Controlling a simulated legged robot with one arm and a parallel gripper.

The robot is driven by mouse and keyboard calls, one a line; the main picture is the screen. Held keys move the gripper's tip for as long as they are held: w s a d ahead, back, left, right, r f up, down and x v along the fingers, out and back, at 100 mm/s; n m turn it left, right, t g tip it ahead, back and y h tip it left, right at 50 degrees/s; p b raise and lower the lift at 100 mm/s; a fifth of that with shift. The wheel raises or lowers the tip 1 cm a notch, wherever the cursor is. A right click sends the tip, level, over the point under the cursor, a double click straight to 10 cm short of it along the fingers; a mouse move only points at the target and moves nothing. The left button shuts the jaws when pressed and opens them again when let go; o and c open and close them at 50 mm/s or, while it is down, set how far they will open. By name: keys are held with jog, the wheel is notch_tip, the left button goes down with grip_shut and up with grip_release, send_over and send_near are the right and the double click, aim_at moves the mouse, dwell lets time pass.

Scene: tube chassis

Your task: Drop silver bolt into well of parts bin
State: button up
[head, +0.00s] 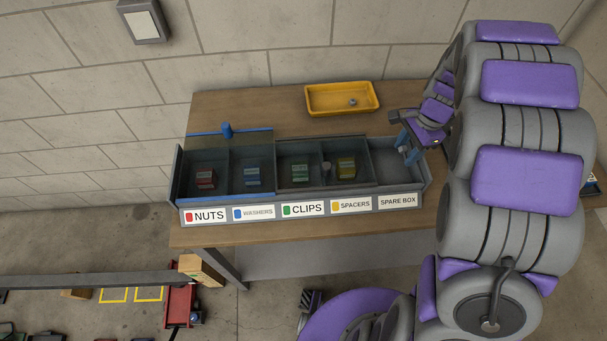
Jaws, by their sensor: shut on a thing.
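The grey parts bin (300,203) stands on the wooden table, with wells labelled NUTS, WASHERS, CLIPS, SPACERS and SPARE BOX. My gripper (407,146) has blue fingers and is over the rear of the SPARE BOX well (400,174) at the bin's right end. It is shut on a small silver piece, which looks like the silver bolt (403,151); the fingers partly hide it. The SPARE BOX well looks empty where I can see it. The other wells hold red, blue, green and yellow blocks.
A yellow tray (312,108) with a small silver part (352,102) lies behind the bin. A blue-edged clear panel with a blue knob (227,130) is at the left wells. A small grey knob (326,168) shows between CLIPS and SPACERS. My arm hides the table's right side.

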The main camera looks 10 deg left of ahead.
jog(key=o, duration=1.1)
jog(key=r+p, duration=0.1)
jog(key=r, duration=0.4)
jog(key=w+d+r+p, duration=0.1)
jog(key=r, duration=0.5)
jog(key=d+r+p, duration=0.1)
jog(key=r+p, duration=0.1)
jog(key=r, duration=0.4)
jog(key=shift+w+d, duration=0.1)
jog(key=shift+w, duration=0.1)
jog(key=shift+s+r, duration=0.1)
jog(key=s+a+n, duration=0.1)
jog(key=s+n, duration=0.3)
jog(key=s, duration=0.7)
jog(key=s+f+n+h, duration=0.1)
jog(key=s+n, duration=0.3)
jog(key=s, duration=0.8)
jog(key=s+a+n, duration=0.1)
jog(key=s+n, duration=0.3)
jog(key=s, duration=0.7)
jog(key=shift+s+a+f+g+h, duration=0.3)
jog(key=shift+s+a+f+g, duration=0.05)
jog(key=shift+s+g, duration=0.05)
